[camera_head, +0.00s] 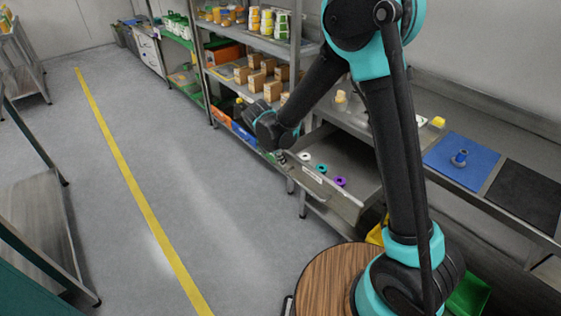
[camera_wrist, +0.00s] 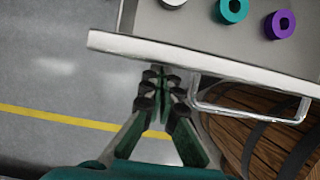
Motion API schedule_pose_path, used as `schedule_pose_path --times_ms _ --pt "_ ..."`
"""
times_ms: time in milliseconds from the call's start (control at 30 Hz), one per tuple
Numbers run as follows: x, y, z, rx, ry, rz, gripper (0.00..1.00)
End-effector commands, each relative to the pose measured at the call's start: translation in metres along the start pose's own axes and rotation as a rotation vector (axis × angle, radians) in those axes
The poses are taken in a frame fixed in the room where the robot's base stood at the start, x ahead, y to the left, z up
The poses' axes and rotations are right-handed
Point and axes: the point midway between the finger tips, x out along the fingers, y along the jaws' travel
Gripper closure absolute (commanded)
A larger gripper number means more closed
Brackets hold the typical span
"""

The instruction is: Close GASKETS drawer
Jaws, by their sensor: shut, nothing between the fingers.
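A grey metal drawer (camera_head: 348,204) is pulled out from under the workbench, and its front carries a white label too small to read. White, teal and purple rings lie in it. In the wrist view the drawer's front edge (camera_wrist: 200,59) crosses the picture, with a bar handle (camera_wrist: 250,112) on its right part. My gripper (camera_wrist: 162,80) is shut and empty, just outside the drawer front and left of the handle. I cannot tell whether the fingertips touch the front. In the head view my gripper (camera_head: 284,157) is near the drawer's left front corner, partly hidden by my wrist.
The workbench (camera_head: 432,128) carries a blue mat (camera_head: 462,160) with a small blue part and a black mat (camera_head: 527,195). Shelves (camera_head: 250,45) with boxes and bins stand beyond my gripper. Open grey floor (camera_head: 190,190) with a yellow line lies left.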

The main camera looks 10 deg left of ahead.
Motion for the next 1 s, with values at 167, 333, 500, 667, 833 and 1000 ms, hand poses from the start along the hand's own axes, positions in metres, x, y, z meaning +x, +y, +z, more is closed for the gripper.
schedule_pose_path --times_ms 167,333,500,667,833,1000 --pt "0.007 0.0 0.018 0.004 0.0 -0.001 1.0" --pt "0.021 -0.001 0.052 0.007 -0.001 -0.002 1.0" --pt "0.038 -0.001 0.095 0.007 0.0 -0.002 1.0" --pt "0.055 -0.001 0.136 0.007 0.0 -0.002 1.0" --pt "0.071 -0.001 0.177 0.006 0.0 -0.002 1.0" --pt "0.085 -0.001 0.211 0.004 -0.001 -0.001 1.0"
